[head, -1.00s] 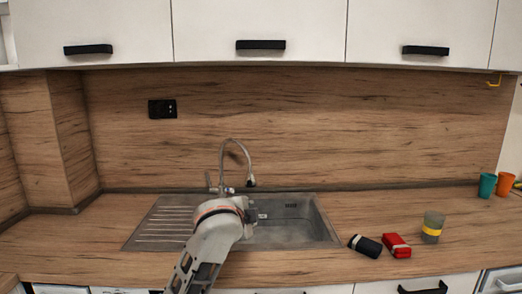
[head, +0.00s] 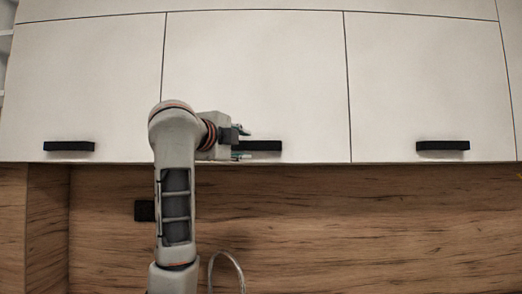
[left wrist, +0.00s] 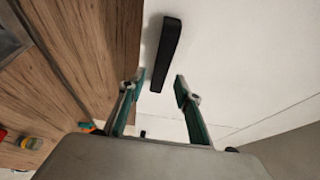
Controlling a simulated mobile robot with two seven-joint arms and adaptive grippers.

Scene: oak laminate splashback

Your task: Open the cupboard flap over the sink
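The white cupboard flap (head: 262,75) over the sink is the middle one and looks closed. Its black bar handle (head: 265,146) runs along its lower edge. My left gripper (head: 243,143) is at the left end of this handle, pointing right. In the left wrist view my left gripper (left wrist: 158,80) is open, with its teal-sided fingers apart. The near end of the handle (left wrist: 168,50) lies in line with the gap between them. I cannot tell whether the fingers touch it. My right gripper is not in view.
White neighbouring flaps with black handles are on the left (head: 69,146) and right (head: 443,146). Below are the wood splashback (head: 380,230), a black socket (head: 145,211) and the top of the tap (head: 228,262). The space before the right flap is clear.

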